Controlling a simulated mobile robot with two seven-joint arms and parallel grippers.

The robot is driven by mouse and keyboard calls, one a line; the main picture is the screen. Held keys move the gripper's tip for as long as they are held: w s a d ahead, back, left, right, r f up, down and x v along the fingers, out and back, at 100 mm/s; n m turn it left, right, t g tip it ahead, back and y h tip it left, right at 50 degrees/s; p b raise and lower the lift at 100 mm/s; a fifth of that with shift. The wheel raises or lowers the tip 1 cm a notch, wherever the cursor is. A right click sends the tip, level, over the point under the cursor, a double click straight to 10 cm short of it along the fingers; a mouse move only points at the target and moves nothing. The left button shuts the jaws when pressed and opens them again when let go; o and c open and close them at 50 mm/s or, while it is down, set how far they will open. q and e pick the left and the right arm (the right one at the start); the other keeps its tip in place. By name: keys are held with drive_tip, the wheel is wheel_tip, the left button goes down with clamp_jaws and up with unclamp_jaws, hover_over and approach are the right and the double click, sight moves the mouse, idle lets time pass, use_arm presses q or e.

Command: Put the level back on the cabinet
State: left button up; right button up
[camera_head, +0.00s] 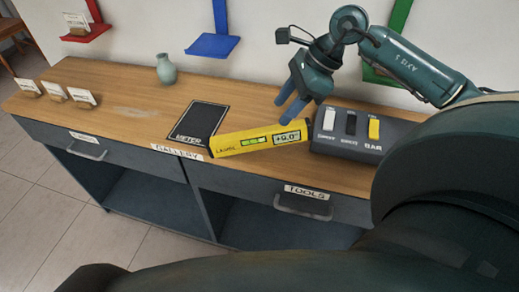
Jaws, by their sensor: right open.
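The yellow level (259,138) is at the front part of the wooden cabinet top (120,84), between a black mat marked METER and a dark box marked BAR. It lies at a slight angle, its right end farther back, and its display reads about +9.0°. It seems to rest on the top, but I cannot see its underside. My right gripper (291,108) is open, its blue fingers pointing down just behind and above the level's right end. I cannot tell whether a finger touches it. My left gripper is out of view.
The black METER mat (201,117) lies left of the level. The BAR box (358,143) with three switches stands right of it. A pale green vase (166,69) and small card holders (55,90) stand farther left. Blue (213,45) and red (86,30) wall shelves are behind.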

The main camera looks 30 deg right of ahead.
drive_tip(key=s+a+m+t+y, duration=0.25)
drive_tip(key=a+m+y, duration=0.8)
drive_tip(key=a, duration=0.65)
wheel_tip(320, 180, down, 11)
drive_tip(key=d+m+t+h, duration=0.1)
drive_tip(key=m+t+h, duration=0.95)
drive_tip(key=m, duration=1.85)
drive_tip(key=s+a+f+m+g, duration=0.3)
drive_tip(key=s+f+m+g, duration=0.1)
drive_tip(key=s+f+m, duration=0.3)
drive_tip(key=shift+a+f+h, duration=0.25)
drive_tip(key=shift+f+h, duration=0.15)
drive_tip(key=shift+f, duration=0.4)
